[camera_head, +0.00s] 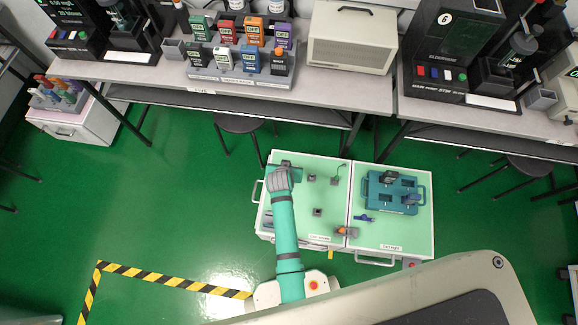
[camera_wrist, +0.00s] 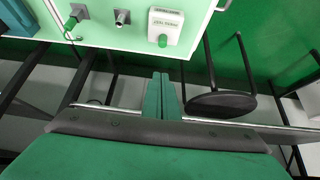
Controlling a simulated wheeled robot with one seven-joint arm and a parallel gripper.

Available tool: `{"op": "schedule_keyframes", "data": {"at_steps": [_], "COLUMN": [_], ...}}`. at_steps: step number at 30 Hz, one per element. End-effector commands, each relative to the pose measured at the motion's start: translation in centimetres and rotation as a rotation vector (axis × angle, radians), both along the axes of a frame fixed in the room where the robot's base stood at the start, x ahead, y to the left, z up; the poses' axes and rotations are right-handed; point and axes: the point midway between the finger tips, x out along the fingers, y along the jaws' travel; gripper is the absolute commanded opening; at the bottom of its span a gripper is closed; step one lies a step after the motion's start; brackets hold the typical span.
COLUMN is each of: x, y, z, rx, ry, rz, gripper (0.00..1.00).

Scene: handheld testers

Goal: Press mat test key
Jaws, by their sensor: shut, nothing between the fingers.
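A white box (camera_wrist: 166,24) with small printed text and a green button (camera_wrist: 162,41) sits on the pale green cart top in the wrist view, near the cart's edge. The text is too small to read surely, but the box looks like the mat test station. My gripper (camera_wrist: 161,76) is shut and empty. In the wrist view its fingertips lie just below the green button, apart from it, with the cart edge behind them. In the head view my arm and wrist cover the left cart's back-left corner, and I cannot make out the button there.
The left cart (camera_head: 333,201) carries small grey fixtures. The right cart (camera_head: 421,235) holds a teal tray (camera_head: 371,187) with testers. The workbench (camera_head: 343,91) stands behind with a tester rack (camera_head: 240,76). A black stool (camera_wrist: 222,104) stands beyond the cart edge.

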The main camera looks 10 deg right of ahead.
Motion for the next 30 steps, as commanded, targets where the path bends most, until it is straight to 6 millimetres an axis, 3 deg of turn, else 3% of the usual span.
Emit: {"op": "schedule_keyframes", "data": {"at_steps": [18,24,30], "x": [4.8,4.2,4.0], "y": [-2.0,-1.7,-1.6], "z": [-7.6,-10.2,-11.3], "rx": [0.0,0.001,0.0], "ry": [0.0,-0.001,-0.001], "rz": [0.0,0.0,0.001], "gripper": [0.0,0.0,0.0]}}
